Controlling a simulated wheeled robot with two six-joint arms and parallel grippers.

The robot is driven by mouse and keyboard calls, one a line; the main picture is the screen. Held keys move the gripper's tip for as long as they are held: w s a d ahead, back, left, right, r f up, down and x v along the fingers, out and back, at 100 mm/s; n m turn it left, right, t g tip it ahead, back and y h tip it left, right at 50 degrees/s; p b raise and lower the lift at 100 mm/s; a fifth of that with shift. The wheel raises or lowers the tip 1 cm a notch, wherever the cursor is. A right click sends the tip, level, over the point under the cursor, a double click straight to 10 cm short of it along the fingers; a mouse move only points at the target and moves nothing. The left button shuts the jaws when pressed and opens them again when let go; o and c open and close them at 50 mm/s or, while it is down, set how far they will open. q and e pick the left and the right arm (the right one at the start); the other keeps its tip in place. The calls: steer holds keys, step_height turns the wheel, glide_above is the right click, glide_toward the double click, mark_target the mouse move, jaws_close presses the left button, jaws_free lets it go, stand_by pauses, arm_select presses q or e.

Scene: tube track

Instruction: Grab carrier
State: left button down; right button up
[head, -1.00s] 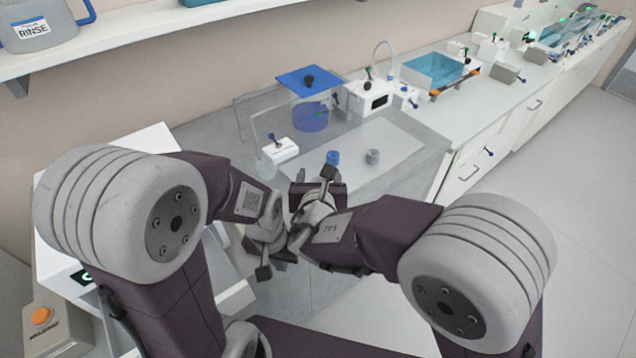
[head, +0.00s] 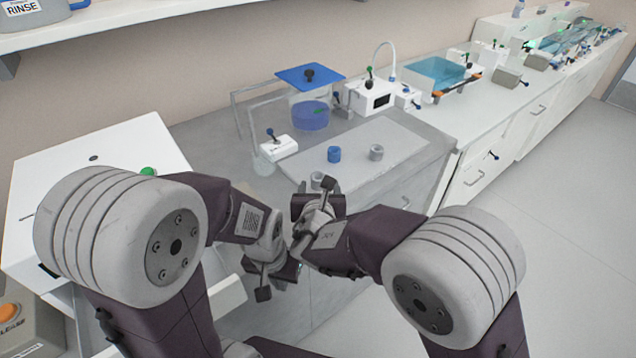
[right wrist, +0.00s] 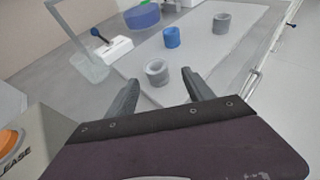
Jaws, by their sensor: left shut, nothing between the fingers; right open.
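Three small round cups that look like carriers sit on a pale mat (head: 385,135) on the counter. One is blue (head: 334,154), one is grey (head: 376,152), and a nearer grey one (head: 317,180) is partly hidden by my right gripper. My right gripper (head: 314,189) is open and empty. In the right wrist view the near grey cup (right wrist: 157,72) appears just ahead of and between its fingertips, apart from them. The blue cup (right wrist: 171,37) and the other grey cup (right wrist: 221,23) are farther off. My left gripper (head: 264,283) is lower, shut and empty, in front of the counter.
A small white box with a blue-knobbed lever (head: 279,146) and a clear frame stand left of the mat. Behind are a blue tub (head: 310,115) under a blue lid (head: 309,77) and a white device (head: 372,98). Floor on the right is clear.

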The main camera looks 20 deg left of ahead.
mark_target(318, 181)
steer(key=x, duration=0.5)
steer(key=shift+w+a+r, duration=0.15)
steer(key=shift+w+a, duration=0.2)
steer(key=shift+s, duration=0.1)
steer(key=c, duration=0.3)
jaws_close()
step_height(318, 181, up, 5)
steer(key=shift+f+p, duration=0.1)
steer(key=shift+p, duration=0.85)
steer(key=s+d+r, duration=0.2)
steer(key=d+r, duration=0.1)
steer(key=d, duration=0.2)
steer(key=s+d+r+b, duration=0.1)
steer(key=s+d+r, duration=0.1)
steer(key=d, duration=0.4)
steer(key=shift+r, duration=0.65)
